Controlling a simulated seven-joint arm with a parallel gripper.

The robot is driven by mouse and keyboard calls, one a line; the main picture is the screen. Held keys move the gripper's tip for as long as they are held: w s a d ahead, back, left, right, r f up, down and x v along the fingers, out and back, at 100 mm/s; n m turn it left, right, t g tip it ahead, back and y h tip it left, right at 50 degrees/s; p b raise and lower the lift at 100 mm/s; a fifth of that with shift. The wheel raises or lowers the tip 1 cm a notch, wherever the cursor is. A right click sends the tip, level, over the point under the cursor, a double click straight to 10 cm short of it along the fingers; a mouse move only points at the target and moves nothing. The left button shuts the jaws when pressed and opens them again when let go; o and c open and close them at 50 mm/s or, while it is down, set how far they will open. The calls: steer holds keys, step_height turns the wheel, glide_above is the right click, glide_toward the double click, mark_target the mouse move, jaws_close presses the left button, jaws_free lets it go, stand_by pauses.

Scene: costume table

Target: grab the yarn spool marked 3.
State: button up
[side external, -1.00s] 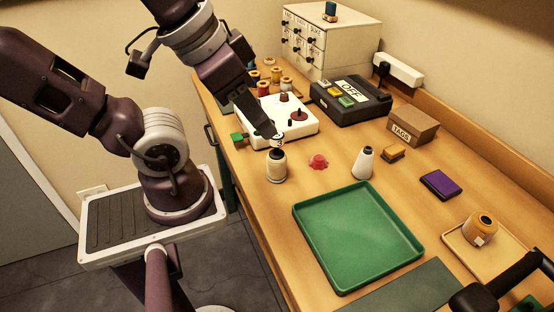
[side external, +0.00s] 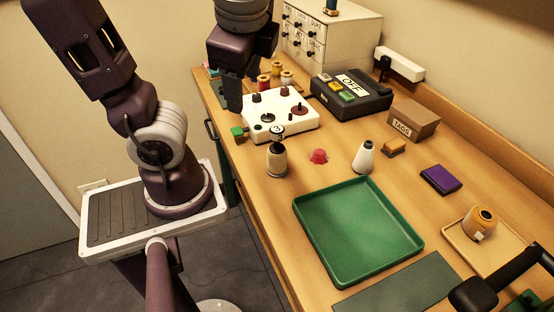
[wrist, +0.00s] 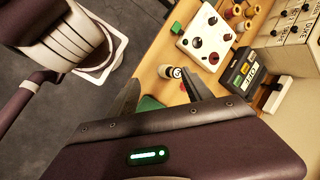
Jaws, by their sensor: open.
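A white panel with knobs (side external: 300,128) lies behind the spool, with several other spools (side external: 287,78) beyond it. A green tray (side external: 358,240) lies in front.

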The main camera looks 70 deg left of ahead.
mark_target(279, 146)
steer(key=w+a+r+m+y, duration=0.2)
steer(key=w+r+m+y, duration=0.1)
steer(key=w+m+y, duration=0.65)
steer(key=shift+m+t+h, duration=0.35)
steer(key=shift+m+t, duration=0.05)
steer(key=shift+m, duration=0.55)
steer(key=f, duration=1.5)
steer(key=s+f, duration=0.1)
steer(key=f, duration=0.6)
steer(key=shift+s+a+f, duration=0.1)
steer(key=shift+f, duration=0.25)
steer(key=x, duration=0.7)
steer(key=shift+s+a+r, duration=0.1)
steer(key=shift+s+a, duration=0.05)
steer(key=shift+s, duration=0.05)
jaws_close()
